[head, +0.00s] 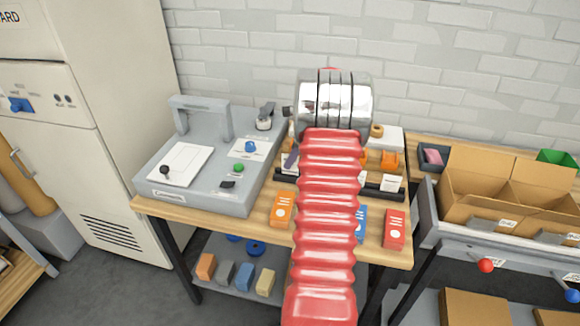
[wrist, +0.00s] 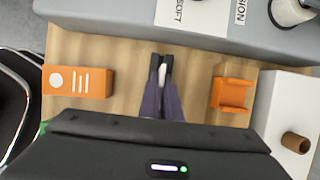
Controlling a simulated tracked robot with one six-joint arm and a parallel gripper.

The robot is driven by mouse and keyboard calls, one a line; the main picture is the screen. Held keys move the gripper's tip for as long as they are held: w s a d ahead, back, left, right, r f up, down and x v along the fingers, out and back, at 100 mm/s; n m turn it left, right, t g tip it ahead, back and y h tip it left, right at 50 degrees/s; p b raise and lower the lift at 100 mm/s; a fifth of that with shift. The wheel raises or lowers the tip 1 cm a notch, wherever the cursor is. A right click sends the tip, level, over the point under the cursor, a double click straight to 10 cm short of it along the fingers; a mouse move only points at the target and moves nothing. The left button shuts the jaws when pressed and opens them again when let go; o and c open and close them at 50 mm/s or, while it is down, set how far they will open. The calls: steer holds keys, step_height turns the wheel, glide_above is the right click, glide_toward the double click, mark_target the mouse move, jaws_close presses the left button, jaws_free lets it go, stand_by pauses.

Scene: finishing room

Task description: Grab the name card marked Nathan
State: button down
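White name cards stand along a dark rail on the workbench. One card (head: 390,182) shows at the right part of the rail in the head view; any names are too small to read. Another pale card (head: 288,171) shows at the left end, beside my arm. My arm hides the middle of the rail. My gripper (wrist: 162,80) is over the bench in the wrist view, its purple fingers close together. A small pale sliver shows between the dark ends; I cannot tell whether the fingers grip it. Which card is Nathan is not visible.
A grey machine (head: 205,160) stands on the bench at left. An orange box (wrist: 78,81) and an orange stand (wrist: 232,94) lie on either side of my gripper. A red box (head: 394,230) sits at the bench's front. Cardboard bins (head: 475,205) are at right.

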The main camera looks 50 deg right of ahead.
step_height(320, 180, up, 8)
